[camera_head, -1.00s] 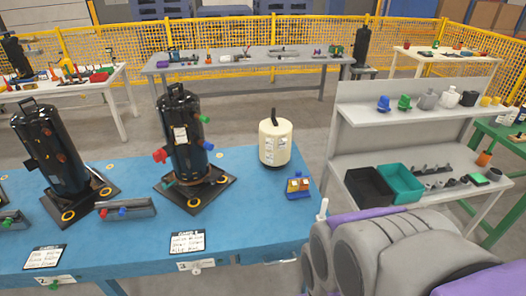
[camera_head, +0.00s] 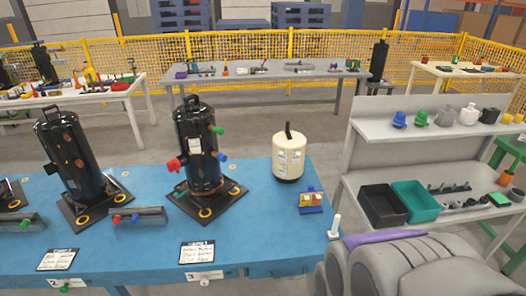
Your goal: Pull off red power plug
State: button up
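A black compressor (camera_head: 198,150) stands upright on a dark square pallet (camera_head: 228,191) on the blue table. A red plug (camera_head: 174,165) sticks out from its lower left side. A blue part (camera_head: 221,157) and a green part (camera_head: 218,131) sit on its right side. A second black compressor (camera_head: 72,160) stands to the left on its own pallet; I cannot make out a red plug on it. My grey and purple arm fills the lower right of the view. My gripper's fingers cannot be made out, so its state does not show.
The blue table (camera_head: 255,228) also holds a cream canister (camera_head: 289,158), a small blue block with yellow and red parts (camera_head: 311,202) and a label card (camera_head: 197,252). A grey shelf (camera_head: 420,137) with black and teal bins (camera_head: 416,201) stands at right. Yellow fencing lies behind.

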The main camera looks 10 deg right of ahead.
aim_at(174, 164)
jog(key=u, duration=1.5)
jog(key=i+l, duration=0.1)
jog(key=i, duration=0.6)
jog(key=i+l, duration=0.15)
jog(key=i, duration=0.6)
jog(key=l, duration=1)
